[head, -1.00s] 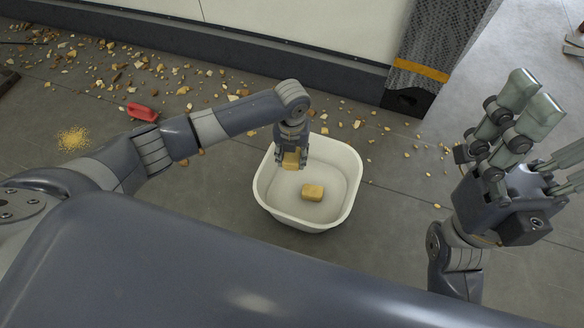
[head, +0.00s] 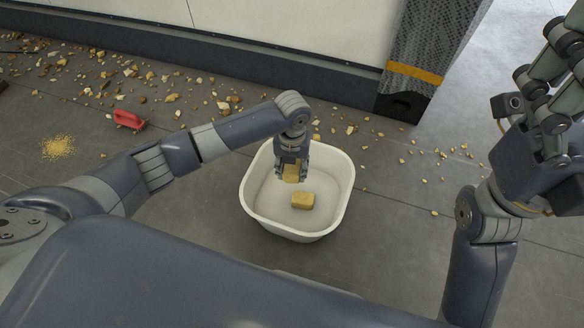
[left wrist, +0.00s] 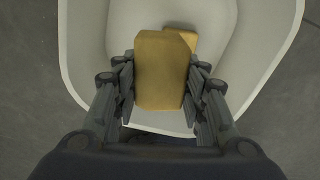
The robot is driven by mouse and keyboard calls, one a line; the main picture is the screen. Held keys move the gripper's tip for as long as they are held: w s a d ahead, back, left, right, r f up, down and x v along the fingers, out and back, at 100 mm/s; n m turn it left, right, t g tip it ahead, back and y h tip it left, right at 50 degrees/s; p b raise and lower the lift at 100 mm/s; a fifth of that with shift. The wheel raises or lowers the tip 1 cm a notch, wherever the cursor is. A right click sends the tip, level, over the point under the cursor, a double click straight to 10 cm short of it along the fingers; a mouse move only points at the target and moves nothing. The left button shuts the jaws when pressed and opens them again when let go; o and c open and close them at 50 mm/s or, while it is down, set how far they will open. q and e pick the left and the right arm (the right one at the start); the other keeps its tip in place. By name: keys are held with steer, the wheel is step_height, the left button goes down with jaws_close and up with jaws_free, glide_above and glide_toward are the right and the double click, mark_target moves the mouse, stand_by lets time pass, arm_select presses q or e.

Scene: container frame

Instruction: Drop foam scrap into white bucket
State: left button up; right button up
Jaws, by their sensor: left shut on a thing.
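A white bucket (head: 330,213) stands on the floor in the middle of the head view. My left gripper (head: 291,175) is over the bucket and shut on a yellow foam scrap (head: 291,171). In the left wrist view this scrap (left wrist: 160,75) sits between the two fingers. A second yellow foam scrap (head: 303,200) lies on the bucket's floor. In the left wrist view it is mostly hidden behind the held scrap. My right gripper (head: 560,75) is raised at the right edge, away from the bucket and partly cut off; its jaw state is unclear.
Many small tan chunks (head: 222,105) are scattered on the grey floor along the wall. A red object (head: 128,119) and a pile of yellow grains (head: 57,147) lie at the left. A dark post with an orange stripe (head: 414,73) stands at the back right.

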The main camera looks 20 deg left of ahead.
mark_target(292, 168)
arm_select(q)
steer(key=shift+f, duration=0.15)
steer(key=o, duration=0.8)
step_height(292, 168, up, 12)
stand_by(0.4)
